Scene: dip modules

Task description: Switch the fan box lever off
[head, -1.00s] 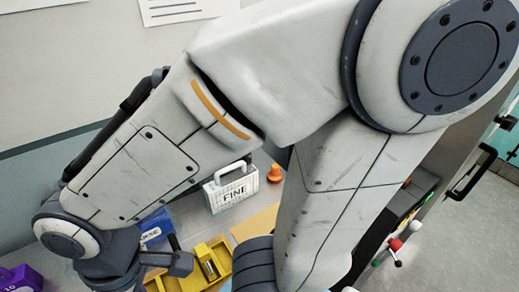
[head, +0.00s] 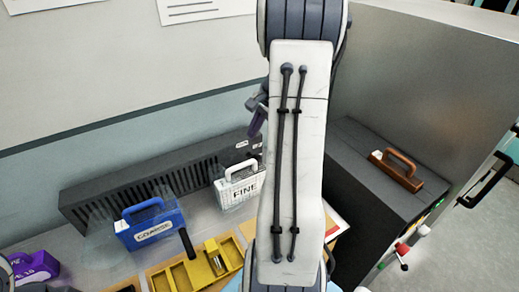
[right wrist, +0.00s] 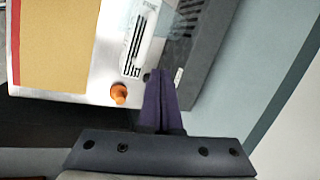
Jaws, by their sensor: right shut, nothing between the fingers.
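The long dark slotted box (head: 130,185), which looks like the fan box, stands along the back wall in the head view. Its right end (head: 240,150) carries small pale labels. I cannot make out the lever or its position; my arm and gripper cover part of that end. My right gripper (head: 255,122) shows purple fingers above this end, beside my arm link. In the right wrist view the fingers (right wrist: 159,74) are shut and empty, with the dark box (right wrist: 200,65) just beyond the tips. I cannot tell whether they touch it. My left gripper is not in view.
A white FINE module (head: 240,188), a blue COARSE module (head: 150,225) and a purple module (head: 38,266) stand on the bench. A yellow tray (head: 228,248) lies in front. A dark cabinet (head: 365,180) bears a brown handled block (head: 397,170). An orange knob (right wrist: 119,94) shows near the fingers.

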